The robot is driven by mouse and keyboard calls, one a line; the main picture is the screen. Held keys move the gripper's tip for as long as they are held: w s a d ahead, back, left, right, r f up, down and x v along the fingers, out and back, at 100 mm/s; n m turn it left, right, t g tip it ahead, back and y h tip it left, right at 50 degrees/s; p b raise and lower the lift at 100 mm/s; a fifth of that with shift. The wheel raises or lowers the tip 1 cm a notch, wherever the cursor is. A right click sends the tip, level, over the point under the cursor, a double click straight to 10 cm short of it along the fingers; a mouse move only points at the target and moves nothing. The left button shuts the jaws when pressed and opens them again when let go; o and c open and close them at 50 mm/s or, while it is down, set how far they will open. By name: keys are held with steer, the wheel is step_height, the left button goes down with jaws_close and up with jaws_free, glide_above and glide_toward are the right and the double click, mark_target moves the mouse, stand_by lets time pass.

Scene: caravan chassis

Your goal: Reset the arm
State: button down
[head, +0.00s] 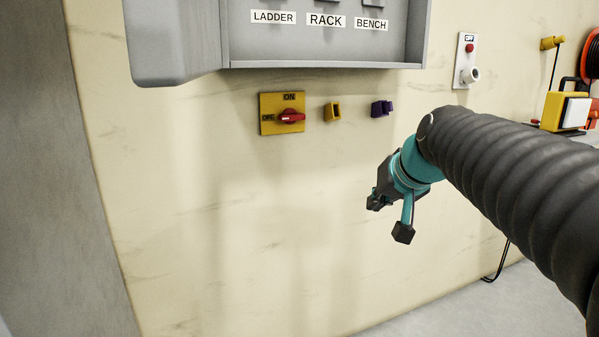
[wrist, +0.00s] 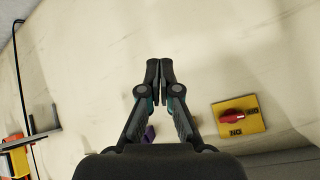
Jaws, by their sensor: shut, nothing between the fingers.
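My arm reaches in from the right in the head view, with my gripper (head: 373,202) in front of the cream wall, below the row of small wall fittings. In the wrist view my gripper (wrist: 160,70) has its fingertips together with nothing between them. A yellow switch plate with a red handle (head: 290,117) is on the wall up and left of my gripper; the handle lies level beside the OFF label. The switch plate (wrist: 238,117) also shows right of the fingers in the wrist view. My gripper appears clear of the wall fittings.
A grey cabinet (head: 320,45) labelled LADDER, RACK and BENCH hangs above. Yellow (head: 332,111) and purple (head: 382,108) fittings are near the switch. A white panel (head: 464,62), yellow lamp (head: 566,111) and orange reel (head: 591,62) are at right. The lower left wall is clear.

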steer(key=s+f+g+h+p, duration=0.1)
steer(key=s+f+p, duration=0.2)
steer(key=s, duration=0.8)
steer(key=s+d+f+n+g+h+p, duration=0.1)
steer(key=s+f+g+p, duration=0.1)
steer(key=s+f, duration=0.5)
steer(key=s+p, duration=0.1)
steer(key=s, duration=0.4)
steer(key=shift+d+f+p, duration=0.15)
steer(key=shift+f+p, duration=0.25)
steer(key=shift+s, duration=0.1)
